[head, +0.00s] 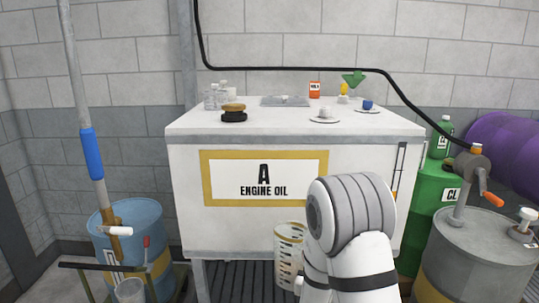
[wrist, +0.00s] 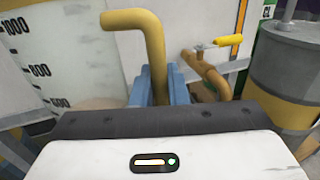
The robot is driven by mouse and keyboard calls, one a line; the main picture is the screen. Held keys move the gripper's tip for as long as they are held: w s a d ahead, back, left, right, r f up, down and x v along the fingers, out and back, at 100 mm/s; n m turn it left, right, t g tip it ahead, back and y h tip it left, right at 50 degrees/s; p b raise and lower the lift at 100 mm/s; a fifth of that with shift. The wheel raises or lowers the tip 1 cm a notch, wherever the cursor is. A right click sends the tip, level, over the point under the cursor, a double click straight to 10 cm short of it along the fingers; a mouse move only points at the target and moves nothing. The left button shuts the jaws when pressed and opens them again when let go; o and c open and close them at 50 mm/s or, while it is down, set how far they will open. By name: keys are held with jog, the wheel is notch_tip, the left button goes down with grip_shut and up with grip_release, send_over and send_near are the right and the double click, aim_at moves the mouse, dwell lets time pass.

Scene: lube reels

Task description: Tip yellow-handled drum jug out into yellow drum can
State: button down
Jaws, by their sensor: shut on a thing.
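The jug (head: 289,252) is a pale measuring vessel with dark marks and a yellow rim, in front of the tank and left of my arm in the head view. In the wrist view its marked wall (wrist: 40,60) fills the left side. My gripper (wrist: 158,88) has blue fingers shut on the jug's yellow handle (wrist: 135,20). The jug looks near upright; its contents cannot be seen. My arm hides the gripper in the head view. I cannot pick out the yellow drum can for certain; a grey drum with a yellow band (head: 470,250) stands at the right.
The white engine oil tank (head: 375,150) bears small items on top. A tap with a yellow lever (wrist: 225,42) is close right of my gripper. A blue drum (head: 140,235) with a pale cup (head: 130,290) before it is at the left. A green drum (head: 433,190) stands behind the grey one.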

notch_tip(320, 180, down, 4)
jog(key=shift+r+b, duration=0.15)
jog(key=shift+b, duration=0.95)
jog(key=shift+r, duration=0.1)
jog(key=shift+d, duration=0.25)
jog(key=shift+a, duration=0.15)
